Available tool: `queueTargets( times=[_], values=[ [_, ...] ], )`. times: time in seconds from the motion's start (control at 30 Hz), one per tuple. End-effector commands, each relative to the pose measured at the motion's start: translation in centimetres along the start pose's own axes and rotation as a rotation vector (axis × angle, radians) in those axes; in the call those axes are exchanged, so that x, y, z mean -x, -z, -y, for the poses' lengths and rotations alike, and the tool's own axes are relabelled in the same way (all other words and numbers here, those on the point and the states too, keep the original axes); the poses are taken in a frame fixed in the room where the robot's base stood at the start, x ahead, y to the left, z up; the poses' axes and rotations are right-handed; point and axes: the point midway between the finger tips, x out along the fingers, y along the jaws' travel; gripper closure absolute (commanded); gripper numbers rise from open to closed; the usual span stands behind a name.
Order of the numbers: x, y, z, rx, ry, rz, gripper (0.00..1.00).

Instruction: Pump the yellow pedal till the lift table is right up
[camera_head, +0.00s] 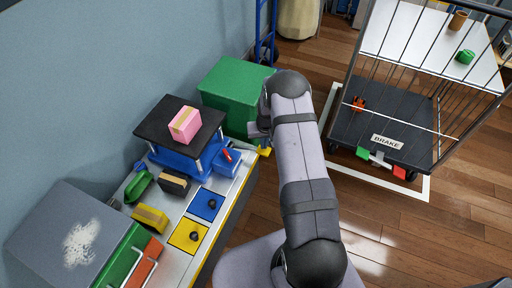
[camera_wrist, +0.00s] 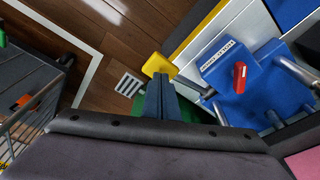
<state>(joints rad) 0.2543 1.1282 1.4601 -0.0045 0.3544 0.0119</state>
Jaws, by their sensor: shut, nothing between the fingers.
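The lift table has a black top (camera_head: 158,118) with a pink box (camera_head: 185,124) on it. Its blue base (camera_head: 178,160) stands on the bench, and silver supports show between top and base. The yellow pedal (camera_head: 265,151) sticks out to the right of the base; it also shows in the wrist view (camera_wrist: 158,64). A red lever (camera_wrist: 239,77) sits on the blue base beside a label. My gripper (camera_wrist: 161,80) is shut and empty, its fingertips at or just above the pedal; contact cannot be told. In the head view my arm mostly hides it.
A green box (camera_head: 232,88) stands behind the pedal. A wire cage cart (camera_head: 385,125) stands at the right on the wooden floor.

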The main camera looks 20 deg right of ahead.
Motion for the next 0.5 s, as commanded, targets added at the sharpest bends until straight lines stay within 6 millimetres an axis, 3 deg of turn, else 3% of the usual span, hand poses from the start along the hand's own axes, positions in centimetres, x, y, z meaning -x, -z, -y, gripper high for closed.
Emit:
queueTargets(
  times=[0.5],
  values=[
    [-0.32, -0.03, 0.01, 0.0, 0.0, -0.001, 1.0]
  ],
)
